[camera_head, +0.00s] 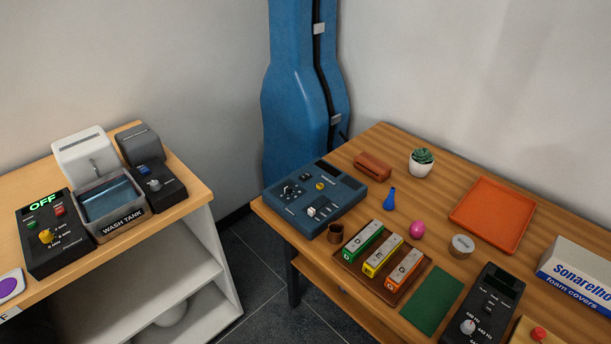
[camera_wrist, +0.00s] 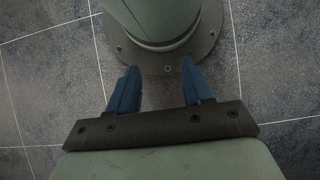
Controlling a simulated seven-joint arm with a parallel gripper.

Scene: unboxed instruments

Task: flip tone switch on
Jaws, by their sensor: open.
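No label reading "tone" is legible, so I cannot tell for certain which switch is the tone switch. A black device (camera_head: 487,304) with a dark screen, a pale knob and Hz markings stands at the front right of the wooden table. A blue-grey panel device (camera_head: 315,197) with several small knobs and switches sits at that table's left end; its labels are too small to read. My gripper (camera_wrist: 159,70) shows only in the wrist view, with two blue fingers apart and nothing between them, above the grey floor and my own base. It is away from both devices.
The wooden table (camera_head: 387,150) also holds a tray of coloured blocks (camera_head: 345,257), a green cloth (camera_head: 432,300), an orange tray (camera_head: 493,213), a cactus pot (camera_head: 421,163) and a foam covers box (camera_head: 580,275). A left bench carries a wash tank (camera_head: 113,207) and a timer box reading OFF (camera_head: 47,235).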

